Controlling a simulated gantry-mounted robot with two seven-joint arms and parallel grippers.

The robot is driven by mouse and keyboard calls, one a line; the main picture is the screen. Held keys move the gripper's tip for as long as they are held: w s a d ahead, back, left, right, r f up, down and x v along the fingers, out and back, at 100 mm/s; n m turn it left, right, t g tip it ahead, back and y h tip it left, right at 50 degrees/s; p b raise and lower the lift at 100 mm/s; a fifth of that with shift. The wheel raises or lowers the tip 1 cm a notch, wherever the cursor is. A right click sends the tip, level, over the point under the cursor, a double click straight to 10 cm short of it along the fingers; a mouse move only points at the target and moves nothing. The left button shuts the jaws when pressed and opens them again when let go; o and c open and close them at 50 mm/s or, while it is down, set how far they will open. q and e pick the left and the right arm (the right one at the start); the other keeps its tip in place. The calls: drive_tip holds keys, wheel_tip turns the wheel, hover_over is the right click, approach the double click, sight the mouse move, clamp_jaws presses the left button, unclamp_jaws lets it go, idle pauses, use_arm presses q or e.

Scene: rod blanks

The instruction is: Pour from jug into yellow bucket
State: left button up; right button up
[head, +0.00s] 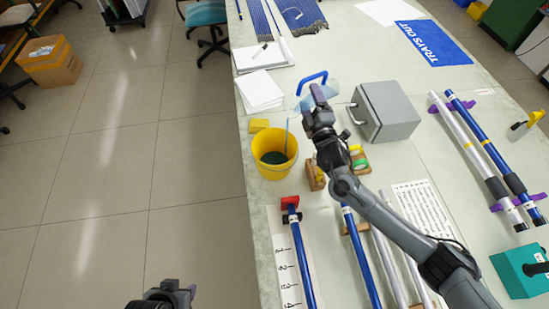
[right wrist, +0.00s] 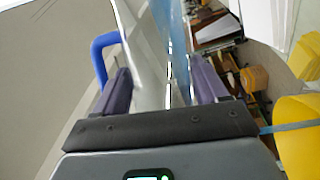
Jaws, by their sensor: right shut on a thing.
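The yellow bucket (head: 272,158) stands upright near the table's left edge, with dark greenish content inside. My right gripper (head: 318,103) is shut on the clear jug with a blue handle (head: 311,78), held above and behind the bucket to its right. In the right wrist view the jug's clear body (right wrist: 150,50) lies between the two purple fingers, and the bucket (right wrist: 298,140) shows at the right edge. The jug looks tilted. A thin bluish streak, seemingly liquid, comes down into the bucket. My left gripper (head: 172,294) is partly in view at the bottom, over the floor; its fingers are unclear.
A yellow sponge (head: 259,125) and white paper (head: 261,92) lie behind the bucket. A grey box (head: 386,111) stands right of the jug. A wooden holder with tape rolls (head: 357,158) is close to my right arm. Blue and white rods lie in front and right.

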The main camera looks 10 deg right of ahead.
drive_tip(key=shift+f+n+b, duration=0.3)
drive_tip(key=shift+n+b, duration=0.1)
drive_tip(key=shift+b, duration=0.05)
idle(0.6)
drive_tip(key=shift+f, duration=0.1)
idle(0.3)
drive_tip(key=shift+a+f+n+t+b, duration=0.15)
drive_tip(key=shift+f+n+t+b, duration=0.15)
drive_tip(key=shift+b, duration=0.1)
drive_tip(key=shift+s, duration=0.1)
idle(2.0)
drive_tip(key=shift+r, duration=0.1)
